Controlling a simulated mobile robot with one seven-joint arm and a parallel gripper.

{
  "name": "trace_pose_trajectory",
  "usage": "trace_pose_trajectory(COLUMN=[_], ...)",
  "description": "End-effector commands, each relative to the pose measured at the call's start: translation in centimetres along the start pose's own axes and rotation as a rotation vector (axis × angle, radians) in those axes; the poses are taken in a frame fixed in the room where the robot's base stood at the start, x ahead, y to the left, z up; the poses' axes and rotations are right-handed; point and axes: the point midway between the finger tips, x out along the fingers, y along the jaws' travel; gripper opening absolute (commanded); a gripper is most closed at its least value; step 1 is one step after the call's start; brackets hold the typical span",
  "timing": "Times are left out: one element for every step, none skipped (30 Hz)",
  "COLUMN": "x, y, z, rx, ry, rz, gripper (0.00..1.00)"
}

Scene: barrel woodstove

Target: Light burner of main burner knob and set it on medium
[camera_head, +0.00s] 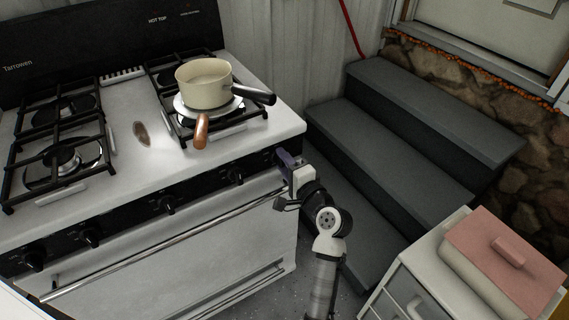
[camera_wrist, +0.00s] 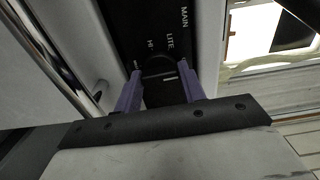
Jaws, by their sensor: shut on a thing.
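The main burner knob (camera_wrist: 162,74) is a dark round knob on the black control panel, beside the printed words MAIN, LITE and HI in the wrist view. My gripper (camera_wrist: 159,69) has one purple finger on each side of it and is shut on it. A light mark shows on the knob's face. In the head view, my gripper (camera_head: 285,158) is at the right end of the stove's front panel and hides this knob. The stove (camera_head: 120,185) is white with black grates. I see no flame on any burner.
A cream saucepan (camera_head: 205,92) with a dark handle stands on the right grates. A brown-handled pan (camera_head: 200,130) is under or beside it. An oven rail (camera_head: 170,238) runs below the knobs. Grey steps (camera_head: 400,130) rise at right; a cabinet (camera_head: 405,290) stands front right.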

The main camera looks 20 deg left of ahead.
Motion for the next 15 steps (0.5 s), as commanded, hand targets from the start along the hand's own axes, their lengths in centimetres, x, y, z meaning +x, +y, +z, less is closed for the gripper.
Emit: trace_pose_trajectory(x=[-0.02,-0.02,-0.02,-0.02,-0.02,-0.02,-0.02,-0.02,-0.02,-0.02,-0.02,-0.02,-0.02,-0.02,-0.02], y=[0.17,0.19,0.21,0.22,0.24,0.29,0.34,0.4,0.44,0.45,0.44,0.43,0.45,0.49,0.52], z=[-0.02,-0.03,-0.03,-0.03,-0.03,-0.02,-0.02,-0.02,-0.01,-0.01,-0.01,-0.01,-0.01,0.0,0.01], rx=[-0.016,-0.028,-0.048,-0.063,-0.08,-0.107,-0.128,-0.152,-0.184,-0.21,-0.236,-0.273,-0.303,-0.331,-0.368], ry=[0.001,0.001,0.001,0.001,0.001,0.001,0.001,0.001,0.0,0.0,0.0,0.001,0.001,0.001,0.0], rz=[0.0,-0.001,-0.002,-0.002,-0.002,-0.002,-0.002,-0.001,-0.001,-0.002,-0.002,-0.003,-0.003,-0.002,-0.001], gripper=[0.17,0.17,0.17,0.17,0.17,0.17,0.17,0.17,0.17,0.17,0.17,0.17,0.17,0.17,0.17])
